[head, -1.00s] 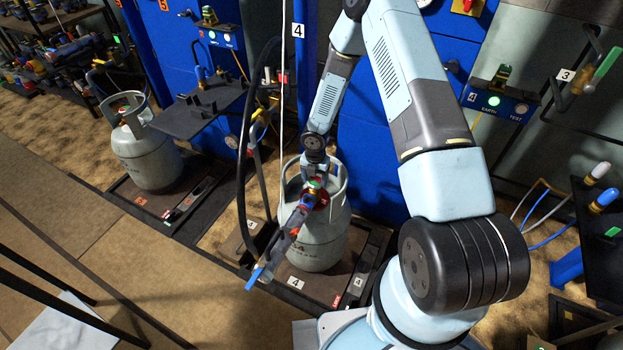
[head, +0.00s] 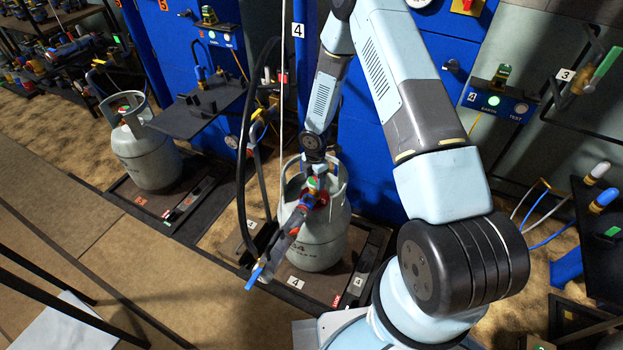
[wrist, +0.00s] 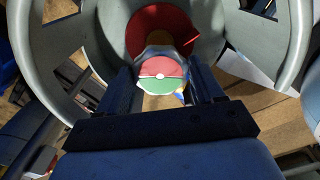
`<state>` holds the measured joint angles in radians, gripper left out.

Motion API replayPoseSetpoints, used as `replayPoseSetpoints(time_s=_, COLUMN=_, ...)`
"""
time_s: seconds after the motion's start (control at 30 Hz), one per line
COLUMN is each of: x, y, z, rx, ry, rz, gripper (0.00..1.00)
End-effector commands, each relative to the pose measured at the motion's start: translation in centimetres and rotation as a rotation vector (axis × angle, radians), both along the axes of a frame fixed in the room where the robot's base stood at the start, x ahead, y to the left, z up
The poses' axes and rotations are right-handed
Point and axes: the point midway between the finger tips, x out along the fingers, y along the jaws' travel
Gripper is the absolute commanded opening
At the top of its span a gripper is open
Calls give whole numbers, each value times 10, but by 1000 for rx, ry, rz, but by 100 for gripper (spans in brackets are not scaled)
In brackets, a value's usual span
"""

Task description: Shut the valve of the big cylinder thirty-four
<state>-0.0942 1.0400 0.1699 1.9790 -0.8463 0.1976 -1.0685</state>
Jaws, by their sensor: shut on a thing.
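The big grey cylinder (head: 318,248) stands upright on a platform marked 4, with a pale collar around its top; its own lettering is too small to read. Its valve knob, with a red and green disc on top (wrist: 160,80), sits inside the collar. My gripper (head: 314,178) reaches down into the collar from above. In the wrist view my two dark fingers (wrist: 165,88) stand on either side of the knob and are shut on it. A red round part (wrist: 150,22) shows behind the knob. The finger contact is partly hidden in the head view.
A second grey cylinder (head: 150,160) stands on its own platform at the left. A black hose (head: 243,150) loops beside the held cylinder, and a blue-tipped lever or pipe (head: 255,278) sticks out in front. Blue cabinets stand behind. The floor at the lower left is mostly open.

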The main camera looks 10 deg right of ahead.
Motion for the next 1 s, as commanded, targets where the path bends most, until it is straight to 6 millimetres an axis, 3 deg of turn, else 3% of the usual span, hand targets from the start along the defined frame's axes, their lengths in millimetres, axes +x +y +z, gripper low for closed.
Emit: replayPoseSetpoints(time_s=1.0, x=7, y=4, z=3, rx=12, ry=-12, rz=-965, gripper=36)
